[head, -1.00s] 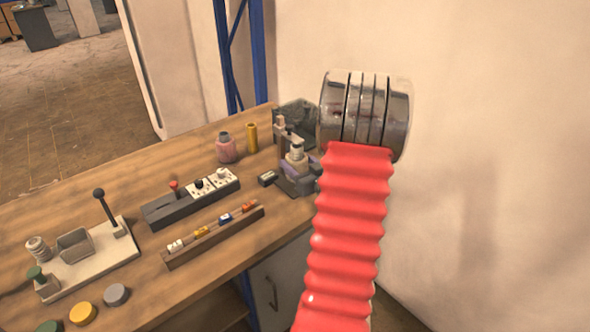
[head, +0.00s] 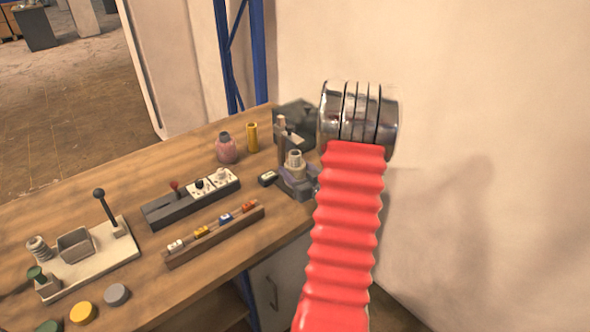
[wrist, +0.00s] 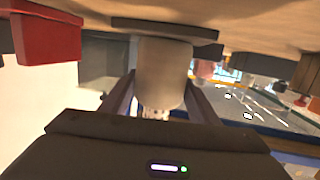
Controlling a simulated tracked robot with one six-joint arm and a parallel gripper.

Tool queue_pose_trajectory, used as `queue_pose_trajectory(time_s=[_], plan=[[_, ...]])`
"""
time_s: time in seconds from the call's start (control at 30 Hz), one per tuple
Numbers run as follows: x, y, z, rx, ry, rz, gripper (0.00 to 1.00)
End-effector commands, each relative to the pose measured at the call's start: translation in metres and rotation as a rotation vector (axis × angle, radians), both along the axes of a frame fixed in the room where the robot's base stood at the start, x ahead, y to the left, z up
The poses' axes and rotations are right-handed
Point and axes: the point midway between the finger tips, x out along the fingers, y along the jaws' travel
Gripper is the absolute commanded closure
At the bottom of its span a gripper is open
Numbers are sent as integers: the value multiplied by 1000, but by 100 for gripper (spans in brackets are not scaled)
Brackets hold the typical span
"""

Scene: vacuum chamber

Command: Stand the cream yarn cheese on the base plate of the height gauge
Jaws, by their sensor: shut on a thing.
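The cream yarn cheese (head: 294,160) is upright at the height gauge (head: 281,135), at the far end of the bench, low beside its post. In the wrist view, where the bench shows at the top, the cream yarn cheese (wrist: 163,72) fills the space between my two fingers. Its far end meets the dark base plate (wrist: 200,32) in the picture; I cannot tell whether it touches. My gripper (wrist: 163,92) is shut on the cheese. In the head view my gripper (head: 296,177) is small and partly hidden by my red arm.
A switch strip (head: 165,209) and a rack of small coloured blocks (head: 190,253) lie in front. A red block (wrist: 45,38) shows in the wrist view.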

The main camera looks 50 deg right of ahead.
Motion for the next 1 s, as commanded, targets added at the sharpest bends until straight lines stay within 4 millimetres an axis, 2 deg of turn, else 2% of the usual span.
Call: queue_pose_trajectory(time_s=[0.27,0.3,0.53,0.87,1.0], plan=[[0,0,-1,0,-1,0,72],[0,0,-1,0,-1,0,43],[0,0,-1,0,0,0,27],[0,0,0,0,0,1,26],[-9,4,2,1,0,-1,26]])
